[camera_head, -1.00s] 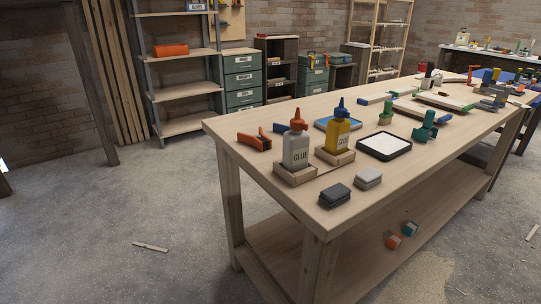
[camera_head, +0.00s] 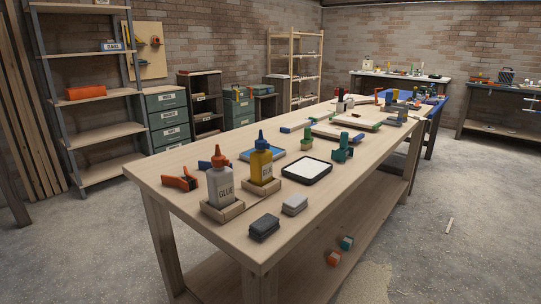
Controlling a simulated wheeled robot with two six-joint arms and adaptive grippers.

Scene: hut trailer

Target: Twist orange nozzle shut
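A white glue bottle with an orange nozzle (camera_head: 219,157) stands upright in a wooden holder (camera_head: 222,212) near the front left of the wooden workbench (camera_head: 330,205). The grey-white bottle body (camera_head: 220,187) is labelled GLUE. Just right of it, a yellow glue bottle (camera_head: 261,168) with a blue nozzle (camera_head: 261,140) stands in its own wooden holder (camera_head: 260,188). Whether either nozzle is open or shut is too small to tell. Neither of my grippers is in view.
An orange clamp (camera_head: 180,182) lies left of the bottles. Dark and light grey blocks (camera_head: 264,228) lie in front. A white-topped black tray (camera_head: 307,170) and a green tool (camera_head: 342,148) lie to the right. Shelves (camera_head: 94,95) stand behind; the floor (camera_head: 70,255) at left is clear.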

